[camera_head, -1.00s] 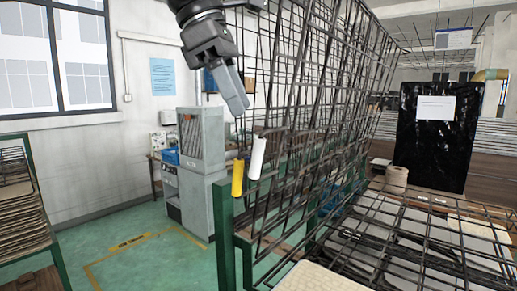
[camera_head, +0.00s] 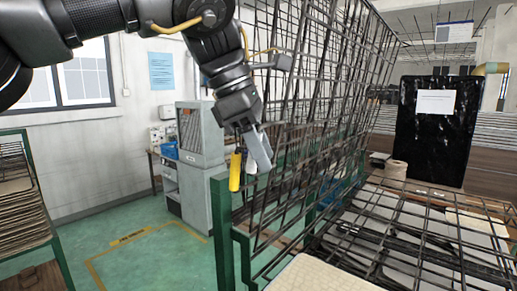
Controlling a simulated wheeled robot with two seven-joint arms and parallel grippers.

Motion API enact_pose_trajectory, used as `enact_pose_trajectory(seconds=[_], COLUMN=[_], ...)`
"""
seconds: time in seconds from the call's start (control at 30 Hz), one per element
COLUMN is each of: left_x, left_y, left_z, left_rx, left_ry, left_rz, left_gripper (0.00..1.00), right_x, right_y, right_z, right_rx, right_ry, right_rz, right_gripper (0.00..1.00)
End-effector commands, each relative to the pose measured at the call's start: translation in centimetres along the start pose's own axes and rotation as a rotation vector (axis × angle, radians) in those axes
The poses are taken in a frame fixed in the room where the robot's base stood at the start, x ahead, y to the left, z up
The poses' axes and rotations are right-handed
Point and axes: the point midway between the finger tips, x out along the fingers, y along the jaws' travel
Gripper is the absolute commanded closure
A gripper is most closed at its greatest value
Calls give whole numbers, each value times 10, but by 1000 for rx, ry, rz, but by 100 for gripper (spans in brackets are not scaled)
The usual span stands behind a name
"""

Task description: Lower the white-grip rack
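Several dark wire-mesh racks (camera_head: 345,75) stand upright, one behind another, on a green frame (camera_head: 223,235). A white grip (camera_head: 250,167) is at the lower left edge of the racks, mostly hidden behind my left gripper. A yellow grip (camera_head: 235,172) is just left of it, fully in view. My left gripper (camera_head: 259,158) points down at the white grip and overlaps it in the picture. I cannot tell whether its fingers are around the grip or only in front of it. My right gripper is not seen.
A lowered mesh rack (camera_head: 470,207) lies flat at the right over pale panels. A grey machine (camera_head: 200,150) stands behind on the left. A green stand with stacked sheets (camera_head: 20,205) is at the far left. The green floor between is clear.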

Motion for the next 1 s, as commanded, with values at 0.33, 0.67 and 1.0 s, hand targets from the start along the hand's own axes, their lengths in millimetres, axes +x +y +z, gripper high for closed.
enact_pose_trajectory(seconds=[0.33,0.67,1.0], left_x=[0,-1,39], left_y=[0,0,-38], left_z=[0,0,42], left_rx=[0,0,73], left_ry=[0,-1,183], left_rz=[0,1,94], left_gripper=[85,100,100], right_x=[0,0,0], right_y=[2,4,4], right_z=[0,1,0], right_rx=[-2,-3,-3], right_ry=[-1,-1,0], right_rz=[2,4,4], right_gripper=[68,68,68])
